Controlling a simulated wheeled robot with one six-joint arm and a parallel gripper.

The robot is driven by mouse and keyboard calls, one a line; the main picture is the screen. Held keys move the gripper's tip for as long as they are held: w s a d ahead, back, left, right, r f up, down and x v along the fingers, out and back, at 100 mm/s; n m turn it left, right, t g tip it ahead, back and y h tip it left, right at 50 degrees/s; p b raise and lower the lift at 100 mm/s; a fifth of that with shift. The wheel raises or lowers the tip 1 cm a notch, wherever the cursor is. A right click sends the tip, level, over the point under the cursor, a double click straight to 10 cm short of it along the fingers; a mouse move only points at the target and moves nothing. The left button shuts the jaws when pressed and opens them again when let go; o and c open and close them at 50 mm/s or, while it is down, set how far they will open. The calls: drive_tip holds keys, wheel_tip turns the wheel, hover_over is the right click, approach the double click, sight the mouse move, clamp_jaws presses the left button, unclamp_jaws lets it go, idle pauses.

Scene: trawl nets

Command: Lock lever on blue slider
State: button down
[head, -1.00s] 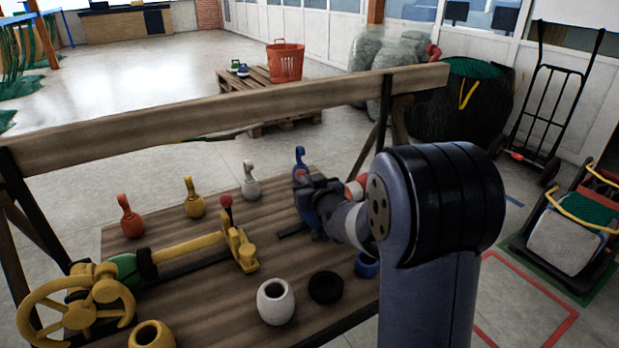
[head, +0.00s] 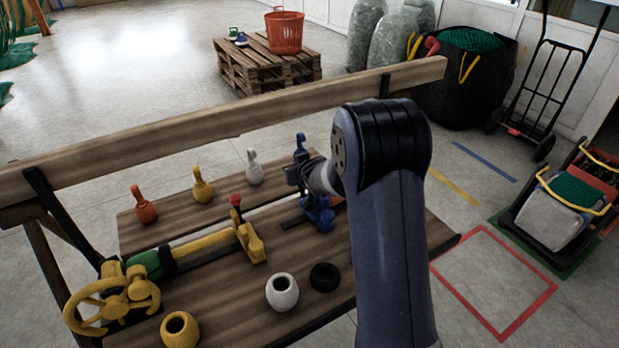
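The blue slider (head: 318,216) sits on a dark rail at the right part of the wooden bench, just below my gripper. My gripper (head: 297,176) is a dark shape at the end of my arm, small and seen from behind, above and slightly left of the slider. Its fingers cannot be made out, nor whether they touch anything. I cannot make out the blue slider's lever; my gripper and wrist cover the area above it. A yellow slider (head: 251,243) to the left carries an upright lever with a red knob (head: 236,200).
Red, yellow, white and blue (head: 301,148) hooked weights stand along the bench's back. A wooden beam (head: 230,120) crosses behind them. A yellow handwheel (head: 112,300), yellow pot (head: 180,329), white pot (head: 282,292) and black ring (head: 325,277) are in front.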

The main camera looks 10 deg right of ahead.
drive_tip(key=shift+w+a, duration=0.15)
drive_tip(key=shift+w, duration=0.15)
drive_tip(key=shift+r, duration=0.1)
